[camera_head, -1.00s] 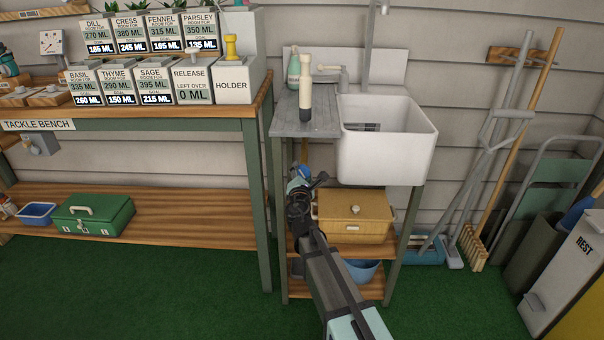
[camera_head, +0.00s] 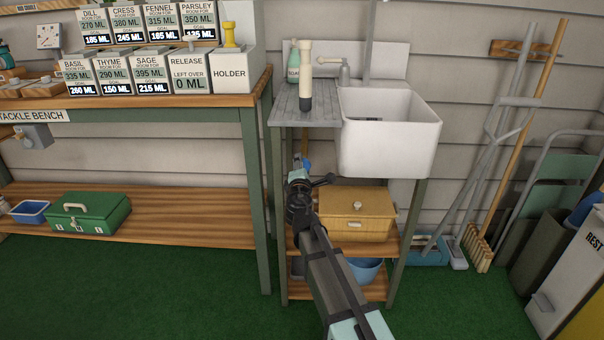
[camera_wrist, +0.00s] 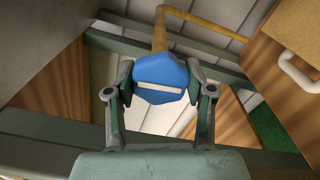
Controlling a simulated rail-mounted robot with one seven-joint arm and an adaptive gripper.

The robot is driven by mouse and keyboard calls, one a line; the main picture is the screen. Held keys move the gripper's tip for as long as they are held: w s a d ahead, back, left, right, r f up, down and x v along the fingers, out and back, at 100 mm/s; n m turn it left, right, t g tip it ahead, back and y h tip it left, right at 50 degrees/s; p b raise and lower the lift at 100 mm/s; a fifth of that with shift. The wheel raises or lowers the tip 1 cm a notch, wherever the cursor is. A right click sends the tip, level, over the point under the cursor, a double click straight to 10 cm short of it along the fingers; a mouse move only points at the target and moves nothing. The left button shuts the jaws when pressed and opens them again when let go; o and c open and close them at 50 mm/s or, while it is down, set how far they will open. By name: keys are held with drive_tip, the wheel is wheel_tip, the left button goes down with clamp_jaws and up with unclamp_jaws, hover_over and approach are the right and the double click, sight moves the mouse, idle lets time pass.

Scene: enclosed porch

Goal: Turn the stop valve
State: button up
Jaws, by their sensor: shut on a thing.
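The stop valve has a blue faceted handle (camera_wrist: 160,70) with a white bar on its face, which lies nearly level in the wrist view. A brass-coloured pipe (camera_wrist: 160,32) runs away behind it and bends to the right. My gripper (camera_wrist: 160,82) is shut on the handle, one finger against each side. In the head view my gripper (camera_head: 298,168) is under the left side of the sink stand, and only a sliver of the blue handle (camera_head: 307,162) shows beyond it. The valve's body is hidden.
A white sink (camera_head: 388,145) and grey drainboard (camera_head: 303,112) are above my arm. A wooden box (camera_head: 356,214) stands close to its right on the stand's shelf, with a blue bowl (camera_head: 366,271) below. The tackle bench's green leg (camera_head: 256,200) is to the left.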

drive_tip(key=shift+w+m+b, duration=0.1)
drive_tip(key=shift+m+b, duration=0.3)
drive_tip(key=shift+m, duration=0.2)
drive_tip(key=o, duration=1.2)
drive_tip(key=shift+c, duration=0.2)
drive_tip(key=s, duration=1.2)
drive_tip(key=shift+d, duration=0.25)
